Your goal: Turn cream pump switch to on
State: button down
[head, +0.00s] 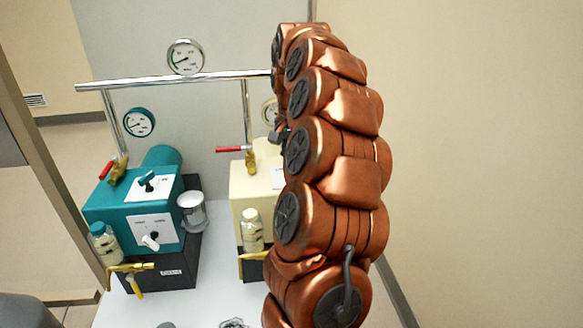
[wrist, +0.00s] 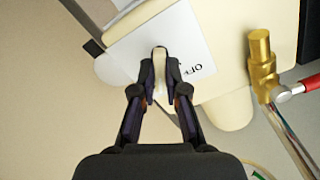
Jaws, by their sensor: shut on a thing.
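The cream pump (head: 243,190) stands right of the teal pump in the head view, partly hidden behind my arm. In the wrist view its cream body (wrist: 226,50) carries a white switch plate (wrist: 190,40) with the word OFF, seen turned round. My gripper (wrist: 160,66) is shut on the pale switch lever (wrist: 159,62), with a fingertip on either side of it. The rest of the plate's lettering cannot be read. In the head view my arm hides most of the switch.
A brass valve (wrist: 263,65) with a red handle (wrist: 306,85) is right of the gripper. A glass bottle (head: 252,230) stands before the cream pump.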

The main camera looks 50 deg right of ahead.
dwell(0.4)
jog(key=c, duration=1.2)
grip_release()
jog(key=shift+r, duration=3.75)
